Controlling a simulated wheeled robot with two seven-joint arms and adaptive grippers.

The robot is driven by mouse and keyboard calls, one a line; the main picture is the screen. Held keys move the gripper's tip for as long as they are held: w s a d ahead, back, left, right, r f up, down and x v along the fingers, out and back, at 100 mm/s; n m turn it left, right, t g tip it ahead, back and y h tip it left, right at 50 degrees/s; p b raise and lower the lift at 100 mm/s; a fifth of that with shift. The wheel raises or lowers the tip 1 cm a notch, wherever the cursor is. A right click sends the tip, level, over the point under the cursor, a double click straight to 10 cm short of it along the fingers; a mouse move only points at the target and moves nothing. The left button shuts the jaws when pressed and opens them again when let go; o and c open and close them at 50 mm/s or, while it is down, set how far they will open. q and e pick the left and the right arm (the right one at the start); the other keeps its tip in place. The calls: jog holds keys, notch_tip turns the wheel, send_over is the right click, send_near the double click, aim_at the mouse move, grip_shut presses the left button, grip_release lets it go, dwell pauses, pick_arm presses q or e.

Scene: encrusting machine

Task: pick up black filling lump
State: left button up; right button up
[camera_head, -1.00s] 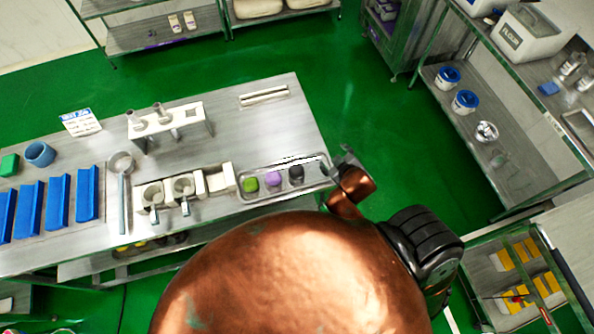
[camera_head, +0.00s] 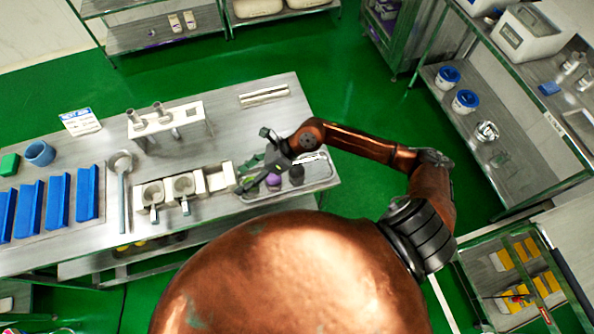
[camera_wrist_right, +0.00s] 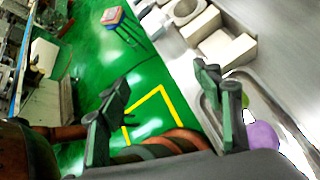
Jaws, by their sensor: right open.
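The black filling lump (camera_head: 297,174) sits in the right part of a metal tray (camera_head: 325,180) at the right end of the table. A purple lump (camera_head: 273,181) lies to its left and also shows in the wrist view (camera_wrist_right: 263,136). A green lump (camera_wrist_right: 245,100) is partly behind a finger in the wrist view. My right gripper (camera_head: 246,176) is over the left part of the tray, left of the black lump. Its fingers (camera_wrist_right: 163,112) are spread and empty in the wrist view, where I cannot see the black lump. My left gripper is out of view.
White blocks with small metal cups (camera_head: 184,185) stand left of the tray. A white stand (camera_head: 195,122) is behind them, and blue trays (camera_head: 58,200) lie farther left. Shelves (camera_head: 480,145) stand at the right, with green floor between.

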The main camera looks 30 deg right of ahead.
jog(key=d+f+n+g+h, duration=0.2)
jog(key=d+f+h, duration=0.5)
jog(key=d, duration=0.5)
jog(key=h, duration=0.2)
send_over(298, 169)
notch_tip(298, 169, down, 2)
jog(key=shift+s+f+n, duration=0.1)
jog(key=shift+f+n, duration=0.15)
jog(key=shift+n, duration=0.15)
jog(key=shift+d+f, duration=0.15)
jog(key=shift+f, duration=0.7)
jog(key=f, duration=0.1)
jog(key=f+p, duration=0.1)
jog(key=f, duration=0.1)
jog(key=f+p, duration=0.1)
jog(key=f, duration=0.1)
jog(key=shift+a, duration=0.25)
jog(key=shift+w+f, duration=0.2)
jog(key=shift+f, duration=0.25)
jog(key=shift+c, duration=0.2)
jog(key=c, duration=1.3)
